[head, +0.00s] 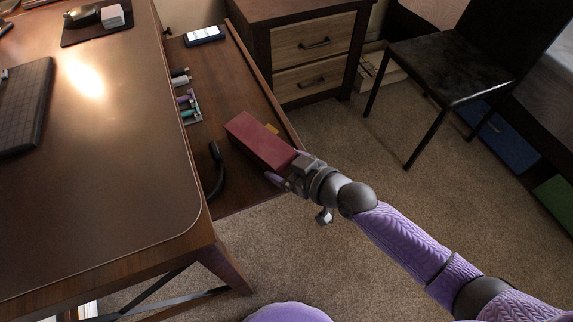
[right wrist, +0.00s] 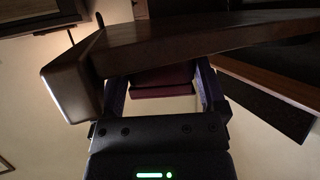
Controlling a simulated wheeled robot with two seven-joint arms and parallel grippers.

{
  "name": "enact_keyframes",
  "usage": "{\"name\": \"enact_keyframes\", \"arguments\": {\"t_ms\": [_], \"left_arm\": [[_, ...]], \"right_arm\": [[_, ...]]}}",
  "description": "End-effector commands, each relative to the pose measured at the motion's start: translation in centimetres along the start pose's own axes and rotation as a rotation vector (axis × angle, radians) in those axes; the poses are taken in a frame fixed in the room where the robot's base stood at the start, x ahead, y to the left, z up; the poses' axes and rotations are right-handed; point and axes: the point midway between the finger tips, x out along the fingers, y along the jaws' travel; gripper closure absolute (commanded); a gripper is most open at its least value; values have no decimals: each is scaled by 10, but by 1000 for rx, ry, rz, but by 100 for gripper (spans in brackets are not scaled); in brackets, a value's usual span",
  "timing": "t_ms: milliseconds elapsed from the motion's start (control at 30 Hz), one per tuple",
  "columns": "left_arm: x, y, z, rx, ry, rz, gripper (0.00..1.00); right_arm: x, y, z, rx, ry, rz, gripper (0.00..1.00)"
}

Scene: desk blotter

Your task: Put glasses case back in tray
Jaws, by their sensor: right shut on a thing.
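The glasses case is a long dark red box (head: 258,140) in the head view, over the near part of the brown pull-out tray (head: 222,82) beside the desk. My right gripper (head: 285,166) is shut on the near end of the case, with purple fingers on either side. In the right wrist view the dark red case (right wrist: 162,80) shows between the fingers. I cannot tell whether the case touches the tray or is held just above it. My left gripper is not in view.
On the tray lie a phone (head: 204,36), several small items in a holder (head: 188,108) and a black curved object (head: 216,168) left of the case. The desk top (head: 110,160) borders the tray's left side. A drawer cabinet (head: 315,60) and black chair (head: 455,75) stand beyond.

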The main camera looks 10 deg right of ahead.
Motion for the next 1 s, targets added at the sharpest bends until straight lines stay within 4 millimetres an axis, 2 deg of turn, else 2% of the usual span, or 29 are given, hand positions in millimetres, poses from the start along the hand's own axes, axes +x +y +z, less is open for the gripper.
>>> {"name": "enact_keyframes", "arguments": {"t_ms": [133,167,200,467,533,900,1000], "left_arm": [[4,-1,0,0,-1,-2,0],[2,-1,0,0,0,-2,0],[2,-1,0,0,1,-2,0],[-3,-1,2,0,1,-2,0],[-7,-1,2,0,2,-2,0],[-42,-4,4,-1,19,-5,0],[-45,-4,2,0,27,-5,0]], "right_arm": [[2,0,4,-1,0,0,81],[1,0,3,-1,0,0,3],[1,0,2,-1,0,0,0],[-1,0,-3,-1,1,0,0],[-10,0,-3,-2,0,1,0],[-98,0,-4,-5,-4,-1,0],[-113,0,-3,-3,-2,1,0]]}}
